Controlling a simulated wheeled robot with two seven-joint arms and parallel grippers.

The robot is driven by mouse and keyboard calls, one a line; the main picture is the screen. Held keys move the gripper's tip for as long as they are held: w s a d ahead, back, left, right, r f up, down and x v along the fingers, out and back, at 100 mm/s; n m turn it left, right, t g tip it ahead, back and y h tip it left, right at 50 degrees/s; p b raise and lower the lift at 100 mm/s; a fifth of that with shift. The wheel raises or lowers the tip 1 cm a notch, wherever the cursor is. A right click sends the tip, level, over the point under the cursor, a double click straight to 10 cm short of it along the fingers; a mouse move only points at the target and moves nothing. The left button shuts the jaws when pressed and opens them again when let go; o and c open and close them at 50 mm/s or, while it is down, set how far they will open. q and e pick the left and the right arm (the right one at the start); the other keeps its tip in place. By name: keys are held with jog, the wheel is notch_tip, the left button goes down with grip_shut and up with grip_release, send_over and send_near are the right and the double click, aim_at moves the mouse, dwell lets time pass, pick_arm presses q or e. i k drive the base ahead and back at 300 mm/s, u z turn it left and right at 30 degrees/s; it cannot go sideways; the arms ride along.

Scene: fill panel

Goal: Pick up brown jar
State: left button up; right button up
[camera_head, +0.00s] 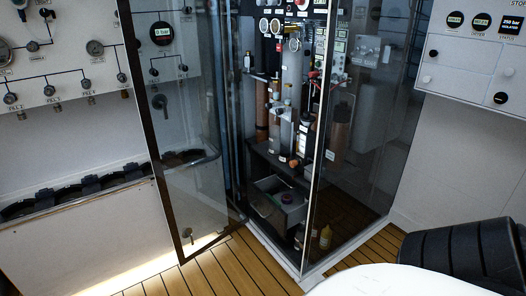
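I cannot single out a brown jar for certain. A tall glass-walled cabinet stands in the middle with its glass door (185,150) swung open to the left. Inside, several small bottles and containers, including a white-labelled one (303,138), crowd a dark shelf, too small to identify. Below, a grey drawer (266,207) is pulled out and holds a dark round container with a purplish top (287,198). A brown cylinder (340,128) shows through the right glass; it may be a reflection. Neither gripper is in view.
A yellow bottle (325,237) shows low behind the right glass. Gauge panels hang on the left wall (60,60) and right wall (480,55). A dark rail (90,187) runs along the left wall. The wooden floor (235,268) before the cabinet is clear.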

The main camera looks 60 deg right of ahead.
aim_at(285, 153)
jog(key=z, duration=0.3)
jog(key=i, duration=1.9)
jog(key=z, duration=1.7)
jog(key=i, duration=0.9)
jog(key=z, duration=1.05)
jog(key=i, duration=0.55)
jog(key=z, duration=0.05)
